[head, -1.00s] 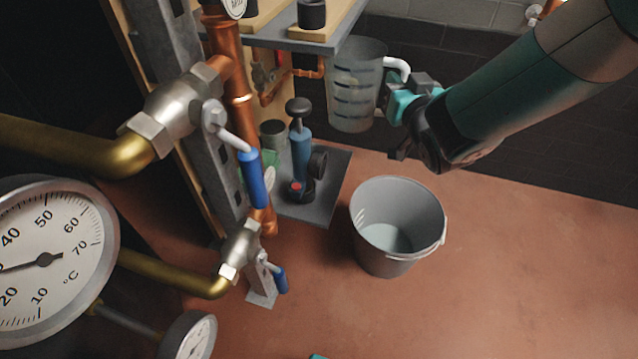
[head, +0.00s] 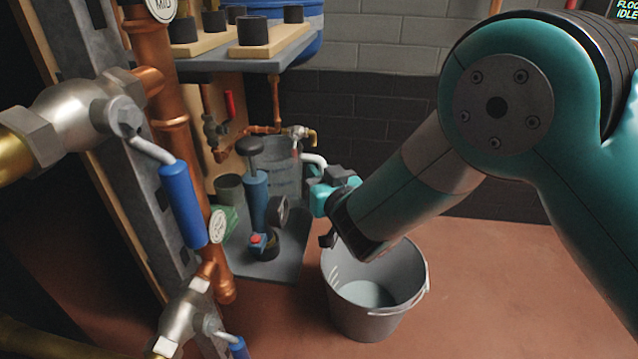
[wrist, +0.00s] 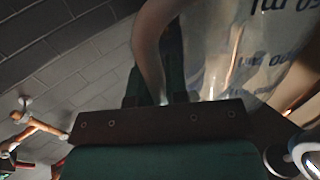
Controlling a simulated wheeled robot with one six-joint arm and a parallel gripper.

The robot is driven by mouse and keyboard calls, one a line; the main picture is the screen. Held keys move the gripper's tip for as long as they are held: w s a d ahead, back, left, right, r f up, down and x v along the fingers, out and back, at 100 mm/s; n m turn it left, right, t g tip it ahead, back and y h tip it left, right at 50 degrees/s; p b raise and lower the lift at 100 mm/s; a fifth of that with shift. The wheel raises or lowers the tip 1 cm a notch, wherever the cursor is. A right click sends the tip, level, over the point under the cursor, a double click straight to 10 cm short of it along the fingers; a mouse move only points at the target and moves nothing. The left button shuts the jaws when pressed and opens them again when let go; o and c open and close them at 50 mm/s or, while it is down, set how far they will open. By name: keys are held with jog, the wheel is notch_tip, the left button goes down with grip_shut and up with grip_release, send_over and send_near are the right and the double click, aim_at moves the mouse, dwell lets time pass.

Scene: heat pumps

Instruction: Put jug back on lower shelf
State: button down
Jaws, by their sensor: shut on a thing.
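The clear jug (head: 283,165) with dark level marks and a white handle (head: 313,159) is upright at the back of the lower grey shelf (head: 285,256), partly behind the blue hand pump. I cannot tell whether its base touches the shelf. My gripper (head: 320,190) is shut on the jug's handle from the right. In the wrist view the jug's wall (wrist: 250,45) and handle (wrist: 152,50) fill the upper part, close to the jaws. The jug's base is hidden.
The blue hand pump (head: 258,200) and a grey-green cup (head: 229,188) stand on the lower shelf. The upper shelf (head: 255,62) and copper pipes are above and behind. A grey bucket (head: 372,290) stands on the floor below my gripper. Open floor lies to the right.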

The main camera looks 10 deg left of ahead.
jog(key=c, duration=1.1)
grip_release()
jog(key=shift+s+d, duration=0.1)
jog(key=shift+b+v, duration=4.1)
jog(key=shift+v, duration=1.8)
jog(key=d+f+m+g+h, duration=0.2)
jog(key=d+m+g+h, duration=0.45)
jog(key=d, duration=1.05)
jog(key=s+d+r+n+g, duration=0.1)
jog(key=s+n+g, duration=0.1)
jog(key=s, duration=0.4)
jog(key=s+r+n+g, duration=0.1)
jog(key=s+n+g, duration=0.1)
jog(key=s, duration=0.5)
jog(key=s+d+r+n+g, duration=0.1)
jog(key=s+n+g, duration=0.1)
jog(key=s+g, duration=0.2)
jog(key=shift+s+d+r+n, duration=0.15)
jog(key=shift+s+r+n, duration=0.05)
jog(key=shift+s, duration=0.65)
jog(key=shift+s+d+r+n, duration=0.15)
jog(key=shift+s, duration=0.7)
